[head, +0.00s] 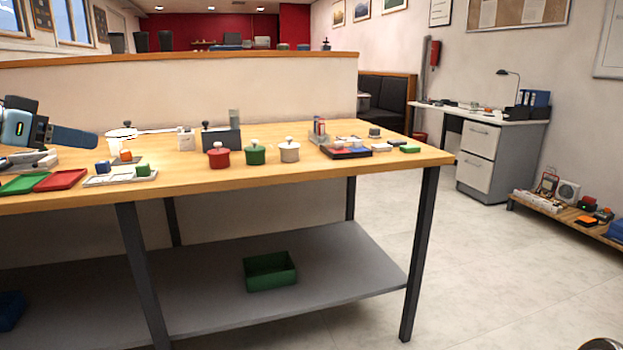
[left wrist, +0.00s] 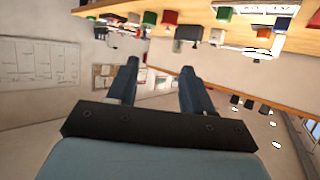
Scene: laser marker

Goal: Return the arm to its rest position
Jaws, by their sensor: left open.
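My left gripper (head: 76,138) shows at the left edge of the head view, above the left part of the wooden table (head: 330,172). In the left wrist view its two fingers (left wrist: 158,92) stand apart with nothing between them, so it is open and empty. That view is turned, with the table and its small objects along the top. The gripper touches nothing that I can see. My right gripper is not clearly in view; a dark rounded shape shows at the bottom right corner of the head view.
Red (head: 219,156), green (head: 255,153) and pale (head: 289,151) lidded pots stand mid-table. Green (head: 22,184) and red (head: 60,180) trays lie at the left. A green bin (head: 270,271) sits on the lower shelf (head: 340,262).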

